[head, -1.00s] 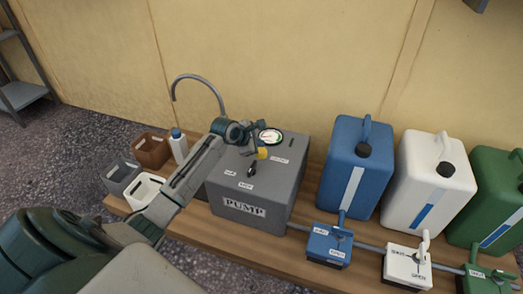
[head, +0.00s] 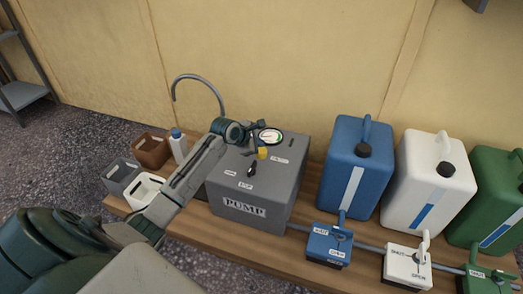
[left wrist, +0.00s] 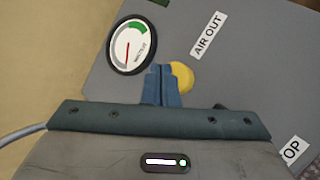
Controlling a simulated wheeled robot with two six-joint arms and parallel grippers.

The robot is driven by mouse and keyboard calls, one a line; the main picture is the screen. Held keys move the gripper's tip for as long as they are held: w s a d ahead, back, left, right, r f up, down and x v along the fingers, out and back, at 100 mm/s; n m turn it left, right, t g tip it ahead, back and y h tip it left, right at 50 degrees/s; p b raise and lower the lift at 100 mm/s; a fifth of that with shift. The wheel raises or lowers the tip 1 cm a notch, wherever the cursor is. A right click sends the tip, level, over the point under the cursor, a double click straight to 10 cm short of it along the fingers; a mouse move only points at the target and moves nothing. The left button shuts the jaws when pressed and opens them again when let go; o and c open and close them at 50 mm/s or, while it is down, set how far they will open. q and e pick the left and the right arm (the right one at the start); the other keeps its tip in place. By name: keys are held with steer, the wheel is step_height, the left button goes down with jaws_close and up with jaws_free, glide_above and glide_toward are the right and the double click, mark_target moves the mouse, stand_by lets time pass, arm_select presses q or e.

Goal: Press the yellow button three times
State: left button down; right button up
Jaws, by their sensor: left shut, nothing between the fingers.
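The yellow button (head: 263,153) sits on top of the grey pump box (head: 248,210), beside an "AIR OUT" label. It also shows in the left wrist view (left wrist: 183,77), partly hidden behind my fingers. My left gripper (head: 252,149) is at the button, its fingers together and empty. In the left wrist view its blue-grey fingertips (left wrist: 161,72) overlap the button's left edge. I cannot tell whether they touch it. My right gripper is not in view.
A round gauge (left wrist: 132,45) lies behind the button, and a black lever (head: 251,171) in front. Blue (head: 345,185), white (head: 420,205) and green canisters (head: 490,180) stand to the right. Small crates (head: 152,150) and a white bottle (head: 179,147) are at the left.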

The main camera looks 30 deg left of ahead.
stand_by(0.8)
arm_select(q)
steer(key=shift+f+p, duration=0.2)
steer(key=shift+p, duration=0.6)
steer(key=shift+f, duration=0.15)
steer(key=shift+f, duration=1)
stand_by(0.5)
steer(key=shift+r+p, duration=0.1)
steer(key=shift+p, duration=0.2)
steer(key=shift+r+p, duration=1.25)
steer(key=shift+p, duration=0.55)
